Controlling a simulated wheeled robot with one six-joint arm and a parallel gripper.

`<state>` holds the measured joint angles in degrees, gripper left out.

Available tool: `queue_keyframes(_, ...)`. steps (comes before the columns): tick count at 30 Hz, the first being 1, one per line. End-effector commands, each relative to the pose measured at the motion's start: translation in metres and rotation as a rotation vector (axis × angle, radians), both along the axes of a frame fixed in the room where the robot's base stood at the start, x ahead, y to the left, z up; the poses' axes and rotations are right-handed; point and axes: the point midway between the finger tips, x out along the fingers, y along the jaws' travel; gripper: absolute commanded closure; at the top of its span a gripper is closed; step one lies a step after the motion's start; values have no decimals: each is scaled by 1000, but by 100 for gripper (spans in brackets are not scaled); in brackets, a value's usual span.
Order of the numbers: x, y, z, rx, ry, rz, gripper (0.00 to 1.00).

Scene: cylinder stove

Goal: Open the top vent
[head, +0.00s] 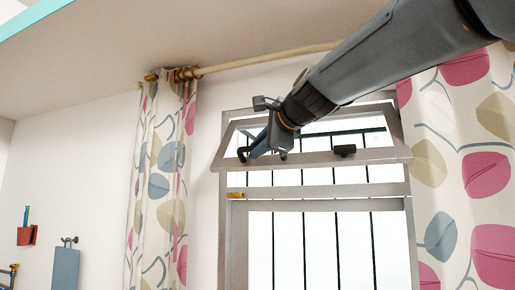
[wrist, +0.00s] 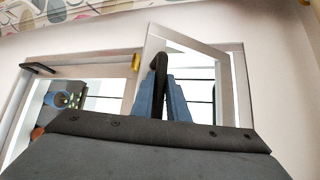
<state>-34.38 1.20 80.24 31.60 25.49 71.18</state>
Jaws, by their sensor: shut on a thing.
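The top vent (head: 313,160) is a grey-framed glazed panel at the top of the window. It is tilted, with its lower edge standing out from the window frame towards the room. The vent's frame also shows in the wrist view (wrist: 240,82). My gripper (head: 258,147) is at the vent's lower left. In the wrist view my gripper's blue fingers (wrist: 164,98) are shut on a black handle (wrist: 158,72). Much of the handle is hidden between the fingers. A second black fitting (head: 345,150) sits further right on the vent's lower rail.
The lower window (head: 318,205) has a brass fitting (head: 235,195) and dark bars behind. Patterned curtains hang left (head: 160,185) and right (head: 465,180) from a rod (head: 255,57). A blue board (head: 66,268) hangs on the left wall. The wall between is clear.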

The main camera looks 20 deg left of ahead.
Motion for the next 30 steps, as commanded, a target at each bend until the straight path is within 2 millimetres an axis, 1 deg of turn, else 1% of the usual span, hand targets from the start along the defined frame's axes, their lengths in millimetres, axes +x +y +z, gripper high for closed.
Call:
queue_keyframes(1,0,-1,7,8,-11,-4,84)
queue_keyframes(4,0,-1,7,8,-11,-4,68)
queue_keyframes(12,-1,0,4,4,-7,0,67)
queue_keyframes(15,-4,-3,4,4,-7,0,67)
queue_keyframes(17,-7,-8,5,4,-7,0,67)
queue_keyframes(24,-32,-36,13,6,-10,-2,67)
queue_keyframes(30,-47,-53,19,6,-8,-2,67)
